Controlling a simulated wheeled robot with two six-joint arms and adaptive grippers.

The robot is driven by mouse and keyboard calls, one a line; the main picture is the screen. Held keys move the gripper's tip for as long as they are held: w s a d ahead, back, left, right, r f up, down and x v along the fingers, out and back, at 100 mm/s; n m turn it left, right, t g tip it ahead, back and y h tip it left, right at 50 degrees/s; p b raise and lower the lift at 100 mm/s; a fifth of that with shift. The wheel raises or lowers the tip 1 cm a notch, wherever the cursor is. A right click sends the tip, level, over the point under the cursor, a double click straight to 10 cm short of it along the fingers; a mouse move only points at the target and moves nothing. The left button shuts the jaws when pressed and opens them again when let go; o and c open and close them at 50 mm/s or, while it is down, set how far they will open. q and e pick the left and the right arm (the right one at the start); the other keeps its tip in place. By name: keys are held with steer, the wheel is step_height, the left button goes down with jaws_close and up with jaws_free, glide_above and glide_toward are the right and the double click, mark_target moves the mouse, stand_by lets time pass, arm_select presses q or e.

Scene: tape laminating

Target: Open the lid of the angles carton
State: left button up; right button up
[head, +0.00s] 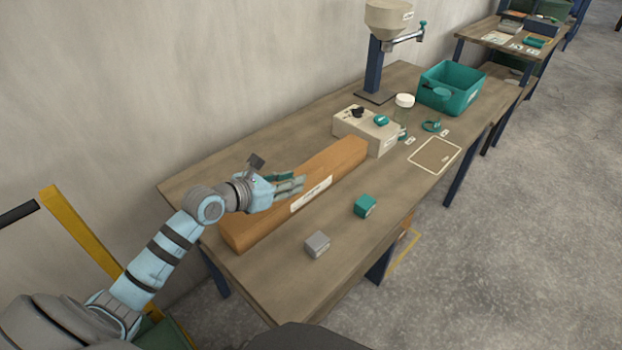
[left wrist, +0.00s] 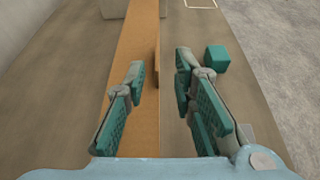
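The angles carton (head: 337,162) is a long brown box lying along the table, with a white label on its near side. It also shows in the left wrist view (left wrist: 138,45), running away from me. Its top looks closed. A small upright tab or edge (left wrist: 157,68) stands along its right side in the left wrist view. My left gripper (head: 303,184) is just above the carton, near its middle. In the left wrist view its two fingers (left wrist: 160,85) are spread wide with nothing between them, one over the carton and one beyond its right side. My right gripper is not in view.
On the wooden table (head: 290,285) are a grey block (head: 316,245) and a teal block (head: 365,206) in front of the carton. A beige box device (head: 366,131) stands at the carton's far end. Beyond are a teal bin (head: 450,88) and a hopper stand (head: 375,70).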

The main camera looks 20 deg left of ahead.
mark_target(312, 174)
arm_select(q)
steer(key=b+x, duration=0.1)
steer(key=x, duration=0.5)
steer(key=shift+a+f, duration=0.1)
steer(key=shift+f, duration=0.1)
steer(key=x, duration=0.2)
steer(key=shift+w+f+b, duration=0.2)
steer(key=shift+w+b, duration=0.1)
steer(key=shift+w, duration=0.15)
steer(key=shift+r, duration=0.1)
jaws_close()
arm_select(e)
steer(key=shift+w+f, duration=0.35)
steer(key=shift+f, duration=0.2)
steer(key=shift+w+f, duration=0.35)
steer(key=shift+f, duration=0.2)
